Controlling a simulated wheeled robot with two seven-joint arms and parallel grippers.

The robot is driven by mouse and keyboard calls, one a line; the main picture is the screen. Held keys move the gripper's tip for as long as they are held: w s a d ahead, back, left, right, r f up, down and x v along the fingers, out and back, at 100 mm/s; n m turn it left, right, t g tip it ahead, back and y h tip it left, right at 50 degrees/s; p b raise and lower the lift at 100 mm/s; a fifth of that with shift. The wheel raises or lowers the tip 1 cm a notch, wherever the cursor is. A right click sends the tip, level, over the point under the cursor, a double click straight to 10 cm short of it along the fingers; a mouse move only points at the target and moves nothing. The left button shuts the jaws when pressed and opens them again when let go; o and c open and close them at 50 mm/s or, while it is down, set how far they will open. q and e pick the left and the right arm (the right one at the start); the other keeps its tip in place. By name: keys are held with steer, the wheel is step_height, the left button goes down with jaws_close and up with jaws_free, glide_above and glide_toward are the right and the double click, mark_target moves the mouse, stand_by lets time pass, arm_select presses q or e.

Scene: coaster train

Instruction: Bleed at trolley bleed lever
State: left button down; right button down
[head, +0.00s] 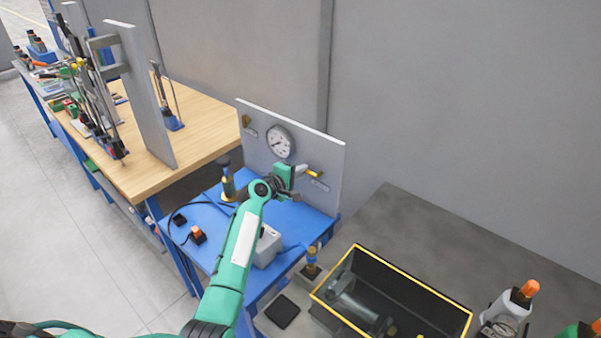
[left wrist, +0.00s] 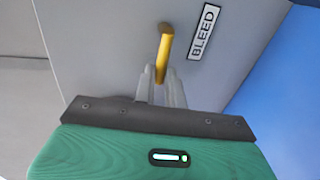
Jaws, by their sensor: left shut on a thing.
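The yellow bleed lever (head: 314,174) sticks out of the grey upright panel (head: 330,156) on the blue trolley (head: 312,216). In the left wrist view the lever (left wrist: 165,47) stands beside a plate marked BLEED (left wrist: 204,32). My left gripper (head: 299,171) is at the panel, and in the left wrist view its fingers (left wrist: 161,82) are shut on the lever's near end. The fingers hide that end of the lever. A round white gauge (head: 280,141) is on the panel to the left of the lever. My right gripper is not in view.
A second brass-coloured fitting (head: 246,121) is at the panel's upper left. A grey box (head: 267,246) and an orange-topped block (head: 197,234) sit on the trolley. A yellow-rimmed black bin (head: 447,308) stands at front right. A wooden workbench (head: 195,125) is behind left.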

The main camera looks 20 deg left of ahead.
arm_select(q)
steer(key=c, duration=1.5)
jaws_free()
steer(key=shift+o, duration=0.2)
steer(key=shift+s+a, duration=0.1)
steer(key=b+v, duration=0.3)
steer(key=v, duration=1)
steer(key=shift+s, duration=0.25)
steer(key=shift+a, duration=0.1)
